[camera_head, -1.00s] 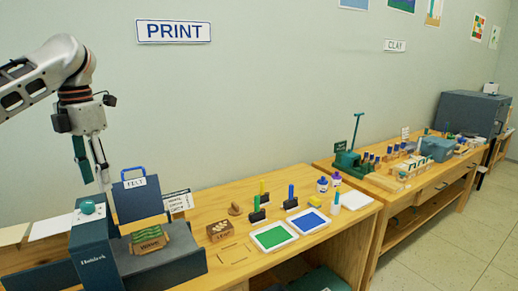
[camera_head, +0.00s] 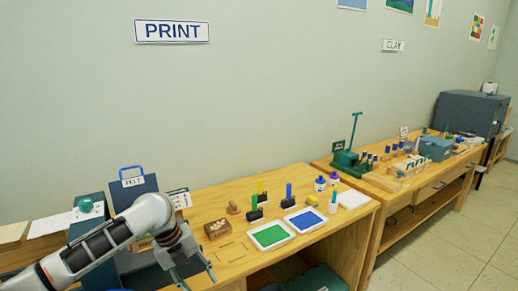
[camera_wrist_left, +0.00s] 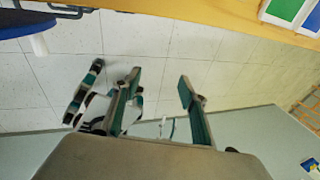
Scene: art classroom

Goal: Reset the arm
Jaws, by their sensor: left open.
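My left arm comes in low from the left in the head view, in front of the print table. My left gripper (camera_head: 196,279) points down near the table's front edge, left of the green ink tray. Its two fingers are apart with nothing between them. In the left wrist view the open gripper (camera_wrist_left: 160,77) shows against pale floor tiles. My right gripper is in neither view. The arm hides part of the dark press and the block at its front.
The print table (camera_head: 232,272) holds a green tray (camera_head: 271,236), a blue tray (camera_head: 306,221), a small wooden box (camera_head: 218,229) and several stamps. A dark upright panel labelled FELT (camera_head: 134,198) stands behind my arm.

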